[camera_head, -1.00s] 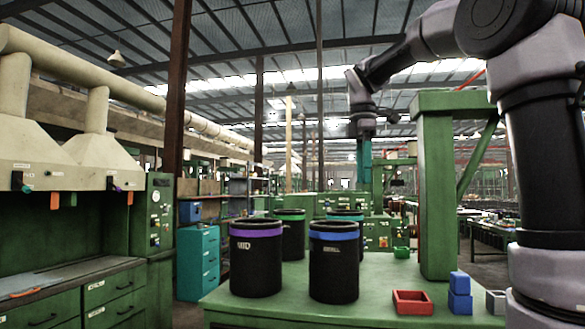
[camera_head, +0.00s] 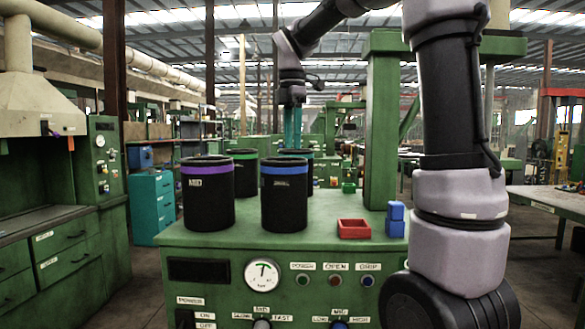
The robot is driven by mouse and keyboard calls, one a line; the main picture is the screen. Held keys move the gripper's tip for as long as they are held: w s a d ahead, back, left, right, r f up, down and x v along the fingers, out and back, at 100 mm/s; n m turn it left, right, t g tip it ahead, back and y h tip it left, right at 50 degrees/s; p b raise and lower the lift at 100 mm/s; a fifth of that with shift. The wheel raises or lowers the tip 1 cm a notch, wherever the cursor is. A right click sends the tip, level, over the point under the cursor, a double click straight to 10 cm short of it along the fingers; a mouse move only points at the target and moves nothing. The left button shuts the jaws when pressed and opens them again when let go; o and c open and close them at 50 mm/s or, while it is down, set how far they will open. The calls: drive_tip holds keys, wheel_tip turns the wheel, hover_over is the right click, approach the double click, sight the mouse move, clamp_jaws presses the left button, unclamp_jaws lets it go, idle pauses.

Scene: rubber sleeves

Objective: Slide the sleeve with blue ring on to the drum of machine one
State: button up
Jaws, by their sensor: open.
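The black sleeve with the blue ring (camera_head: 284,203) stands upright on the green table (camera_head: 330,243), at the front right of a group of sleeves. Left of it stands a black sleeve with a purple ring (camera_head: 208,200), marked MID. Behind are sleeves with a green ring (camera_head: 244,178) and a teal ring (camera_head: 305,160). My gripper (camera_head: 292,140) points down above and behind the blue-ring sleeve in the picture. Its teal fingers are open and apart from that sleeve, with their tips partly hidden behind the sleeves. I cannot make out the drum of machine one.
A red tray (camera_head: 354,229), stacked blue blocks (camera_head: 395,219) and a small green tray (camera_head: 348,188) lie right of the sleeves. A green post (camera_head: 381,135) rises behind them. A hooded green machine (camera_head: 40,225) stands at left, with teal drawers (camera_head: 152,207) beyond.

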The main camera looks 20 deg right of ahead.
wheel_tip(320, 180, down, 8)
drive_tip(key=shift+r, duration=0.2)
idle(0.3)
clamp_jaws()
idle(1.0)
idle(0.8)
drive_tip(key=shift+r, duration=3.55)
